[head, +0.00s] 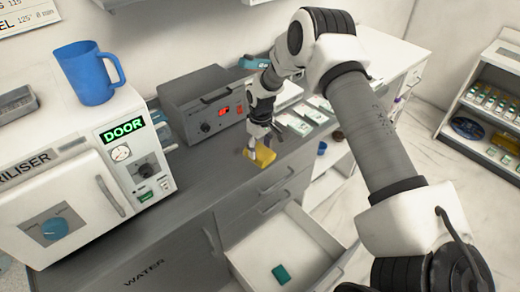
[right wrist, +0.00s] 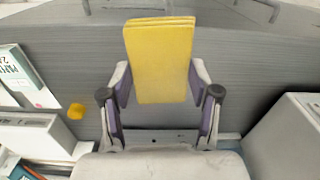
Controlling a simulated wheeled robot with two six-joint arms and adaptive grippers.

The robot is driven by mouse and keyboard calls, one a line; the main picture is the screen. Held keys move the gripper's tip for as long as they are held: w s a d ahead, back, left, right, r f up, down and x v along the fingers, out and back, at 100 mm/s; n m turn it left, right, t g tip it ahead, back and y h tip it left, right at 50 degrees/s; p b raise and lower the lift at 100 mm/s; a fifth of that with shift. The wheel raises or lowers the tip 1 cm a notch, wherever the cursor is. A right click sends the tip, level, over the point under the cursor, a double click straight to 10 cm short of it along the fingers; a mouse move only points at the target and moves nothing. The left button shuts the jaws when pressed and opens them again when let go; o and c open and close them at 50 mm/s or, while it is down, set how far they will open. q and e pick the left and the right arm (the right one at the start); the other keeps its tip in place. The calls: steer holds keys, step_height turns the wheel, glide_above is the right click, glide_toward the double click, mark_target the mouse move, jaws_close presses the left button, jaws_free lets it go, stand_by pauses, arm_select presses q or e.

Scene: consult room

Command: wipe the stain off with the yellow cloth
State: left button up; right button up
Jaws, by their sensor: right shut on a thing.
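The yellow cloth (head: 262,156) is a folded block in my right gripper (head: 260,137), near the front edge of the grey counter (head: 190,190). In the right wrist view the cloth (right wrist: 160,60) sits between the two fingers of the right gripper (right wrist: 160,95), which are shut on it. I cannot tell whether the cloth touches the counter. The stain (right wrist: 76,111) is a small orange-yellow spot on the counter, left of the gripper and apart from the cloth in the right wrist view. I cannot make the stain out in the head view. My left gripper is out of view.
A grey box with a red display (head: 205,106) stands behind the cloth. The white steriliser (head: 75,190), with a blue mug (head: 88,72) on top, is at left. An open drawer (head: 290,245) below holds a teal item (head: 281,274). The counter's front left stretch is clear.

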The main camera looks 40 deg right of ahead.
steer(key=shift+f, duration=0.1)
step_height(320, 180, up, 3)
steer(key=shift+r+p, duration=0.1)
steer(key=shift+p, duration=1)
